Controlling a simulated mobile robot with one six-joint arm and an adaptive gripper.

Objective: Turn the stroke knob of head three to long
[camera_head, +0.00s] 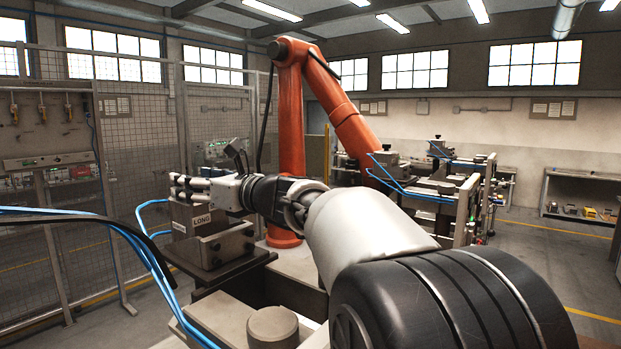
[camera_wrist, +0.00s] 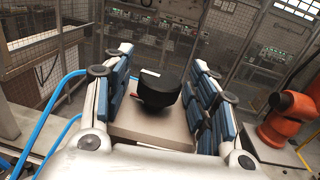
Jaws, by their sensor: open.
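The stroke knob (camera_wrist: 160,91) is a dark round knob with a small red mark at its left side. In the wrist view it stands on top of a pale block-shaped head (camera_wrist: 152,127). My gripper (camera_wrist: 167,85) is open, with one blue-padded finger on each side of the knob and visible gaps between. The knob is hidden there behind the gripper. I cannot read a head number.
An orange robot arm (camera_head: 290,140) stands behind the head. Blue hoses (camera_head: 125,235) run along the left. A mesh fence (camera_head: 130,150) closes off the left and back. More machine units (camera_head: 440,180) stand at the right, with open floor beyond.

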